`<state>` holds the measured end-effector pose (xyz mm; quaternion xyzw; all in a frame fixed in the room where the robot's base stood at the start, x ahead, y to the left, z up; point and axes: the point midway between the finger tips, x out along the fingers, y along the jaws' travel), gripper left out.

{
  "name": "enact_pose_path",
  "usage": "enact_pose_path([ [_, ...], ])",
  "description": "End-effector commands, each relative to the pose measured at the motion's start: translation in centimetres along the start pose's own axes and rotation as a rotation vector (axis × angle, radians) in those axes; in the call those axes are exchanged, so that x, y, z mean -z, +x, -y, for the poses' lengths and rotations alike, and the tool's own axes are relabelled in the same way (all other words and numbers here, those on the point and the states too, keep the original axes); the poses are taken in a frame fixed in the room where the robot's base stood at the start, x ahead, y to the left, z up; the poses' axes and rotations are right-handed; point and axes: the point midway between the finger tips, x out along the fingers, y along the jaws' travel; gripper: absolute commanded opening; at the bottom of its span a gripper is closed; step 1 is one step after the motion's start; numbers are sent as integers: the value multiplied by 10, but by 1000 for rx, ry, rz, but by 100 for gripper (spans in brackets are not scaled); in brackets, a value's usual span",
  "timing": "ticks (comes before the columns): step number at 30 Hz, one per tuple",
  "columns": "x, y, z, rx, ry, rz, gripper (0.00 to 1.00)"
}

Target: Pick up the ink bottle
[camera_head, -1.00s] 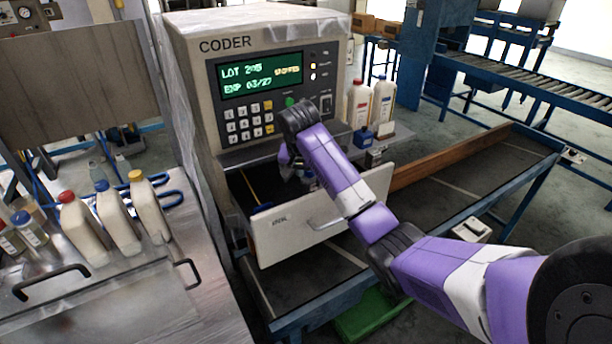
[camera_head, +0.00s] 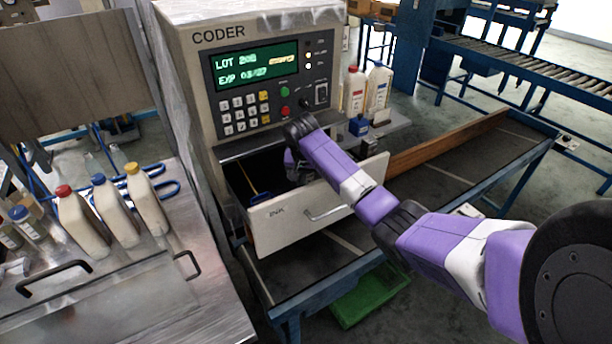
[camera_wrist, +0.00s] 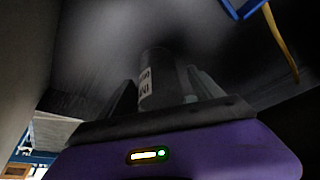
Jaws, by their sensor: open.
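The ink bottle (camera_wrist: 157,68) shows in the wrist view as a dark upright cylinder with a pale label, partly hidden by the gripper body. My gripper (camera_wrist: 165,88) is open, with one finger on each side of the bottle. I cannot tell whether either finger touches it. In the head view my gripper (camera_head: 297,170) reaches down into the open drawer (camera_head: 310,207) marked INK. The bottle is hidden there behind the drawer front and my arm.
The coder machine (camera_head: 205,85) stands above the drawer. A blue item with a yellow strip (camera_wrist: 275,25) lies in the drawer. Two white bottles (camera_head: 366,88) and a small blue bottle (camera_head: 358,126) stand on the shelf at right. Several jugs (camera_head: 110,210) stand on the left bench.

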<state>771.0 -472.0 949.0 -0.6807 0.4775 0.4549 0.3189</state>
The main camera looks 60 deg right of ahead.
Motion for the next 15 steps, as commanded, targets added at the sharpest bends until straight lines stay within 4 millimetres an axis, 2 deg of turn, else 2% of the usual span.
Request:
enact_pose_path([
  [3, 0, 0, 0, 0, 0, 0, 75],
  [4, 0, 0, 0, 0, 0, 0, 71],
  [15, 0, 0, 0, 0, 0, 0, 0],
])
